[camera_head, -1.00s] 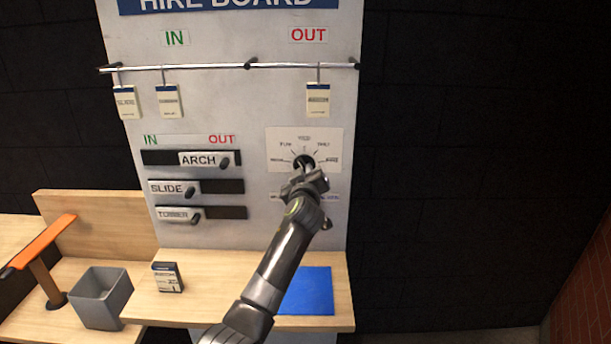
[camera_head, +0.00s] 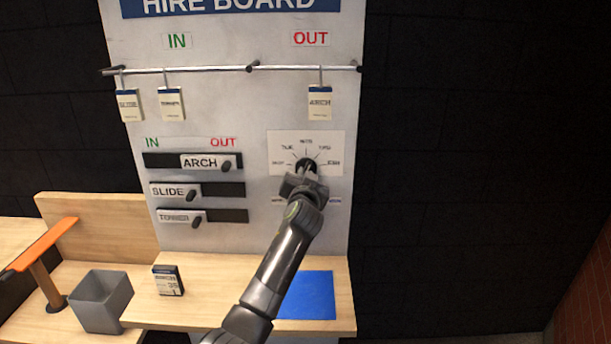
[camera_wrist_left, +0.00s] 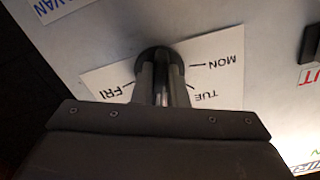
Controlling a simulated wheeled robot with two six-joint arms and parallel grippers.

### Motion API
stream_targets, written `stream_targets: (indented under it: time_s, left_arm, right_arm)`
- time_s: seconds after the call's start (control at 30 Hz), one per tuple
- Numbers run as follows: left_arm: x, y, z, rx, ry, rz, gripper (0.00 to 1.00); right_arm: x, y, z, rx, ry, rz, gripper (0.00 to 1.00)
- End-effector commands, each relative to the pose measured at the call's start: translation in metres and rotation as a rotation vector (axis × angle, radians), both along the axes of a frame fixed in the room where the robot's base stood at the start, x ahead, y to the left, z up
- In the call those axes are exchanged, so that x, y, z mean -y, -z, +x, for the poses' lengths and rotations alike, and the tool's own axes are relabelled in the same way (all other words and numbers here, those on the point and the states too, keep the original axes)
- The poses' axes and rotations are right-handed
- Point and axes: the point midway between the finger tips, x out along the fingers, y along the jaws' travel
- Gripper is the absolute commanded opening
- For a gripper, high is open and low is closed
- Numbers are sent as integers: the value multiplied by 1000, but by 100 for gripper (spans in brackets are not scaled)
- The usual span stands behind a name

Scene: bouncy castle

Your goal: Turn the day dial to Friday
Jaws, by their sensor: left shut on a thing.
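The day dial is a dark round knob (camera_head: 306,164) on a white day card (camera_head: 335,142) at the board's right. The card's day marks fan from MON at left over WED at top to FRI at right. My left gripper (camera_head: 305,171) is shut on the knob from the front. In the left wrist view the knob (camera_wrist_left: 158,53) sits between the two fingers (camera_wrist_left: 162,80). The FRI, MON and TUE marks show beside it there. The fingers hide the knob's pointer, so I cannot tell which day it is at. My right gripper is not in view.
Three labelled sliders, ARCH (camera_head: 205,162), SLIDE (camera_head: 172,191) and TOMBER-like (camera_head: 180,216), are left of the dial. Tags hang on a rail (camera_head: 215,69) above. Below are a shelf with a blue mat (camera_head: 306,296), a small card block (camera_head: 168,281) and a grey bin (camera_head: 101,301).

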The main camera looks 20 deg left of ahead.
Motion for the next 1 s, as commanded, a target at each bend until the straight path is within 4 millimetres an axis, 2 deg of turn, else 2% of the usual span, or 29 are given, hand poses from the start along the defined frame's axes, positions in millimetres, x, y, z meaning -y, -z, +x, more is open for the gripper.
stream_targets:
  time_s: [0.6,1.0]
  left_arm:
    - [-2,-7,0,-157,1,561,0]
    - [-2,-7,-1,-240,1,848,0]
  right_arm:
    - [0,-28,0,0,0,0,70]
    - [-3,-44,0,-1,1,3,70]
